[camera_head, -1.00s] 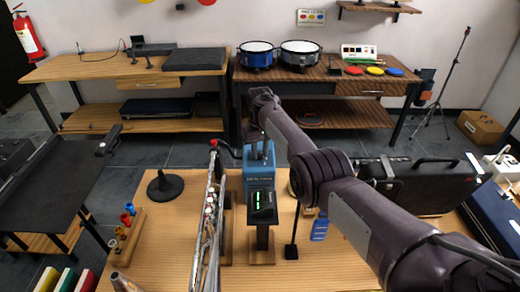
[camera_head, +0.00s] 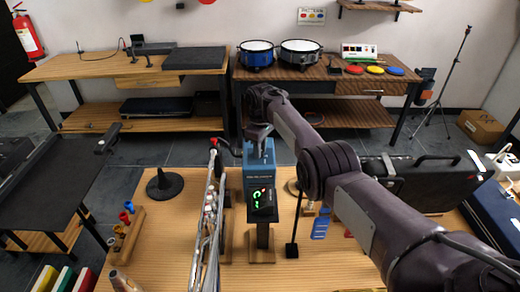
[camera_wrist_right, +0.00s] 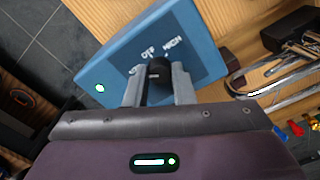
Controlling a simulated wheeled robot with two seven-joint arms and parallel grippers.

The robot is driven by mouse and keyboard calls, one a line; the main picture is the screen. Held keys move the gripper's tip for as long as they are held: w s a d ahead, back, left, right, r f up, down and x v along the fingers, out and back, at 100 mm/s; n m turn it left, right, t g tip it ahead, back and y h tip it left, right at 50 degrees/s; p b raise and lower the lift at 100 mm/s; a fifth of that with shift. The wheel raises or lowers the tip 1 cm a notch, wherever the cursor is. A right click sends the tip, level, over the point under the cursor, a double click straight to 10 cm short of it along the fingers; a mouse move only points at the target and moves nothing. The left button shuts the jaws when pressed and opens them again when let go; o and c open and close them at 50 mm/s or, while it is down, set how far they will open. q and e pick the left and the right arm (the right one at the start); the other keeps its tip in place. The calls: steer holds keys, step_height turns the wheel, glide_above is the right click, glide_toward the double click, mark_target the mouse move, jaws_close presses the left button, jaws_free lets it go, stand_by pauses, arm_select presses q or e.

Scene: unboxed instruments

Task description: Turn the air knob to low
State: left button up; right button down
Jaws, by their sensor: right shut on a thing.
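The air knob (camera_wrist_right: 158,72) is a small black knob on the face of a blue box. Beside it are white printed words; HIGH is legible, and the other is hard to read. My right gripper (camera_wrist_right: 158,82) has its two grey fingers shut on the knob, one on either side. I cannot tell where the knob points. In the head view the blue box (camera_head: 259,160) stands on the wooden table, with my right wrist over its top; the knob and fingertips are hidden there. My left gripper is not in view.
A dark display (camera_head: 261,198) with red and green lights stands in front of the box.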

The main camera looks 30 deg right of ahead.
stand_by(0.5)
steer(key=c, duration=1.2)
jaws_free()
steer(key=shift+c, duration=0.2)
steer(key=shift+r, duration=3.9)
steer(key=shift+f, duration=0.1)
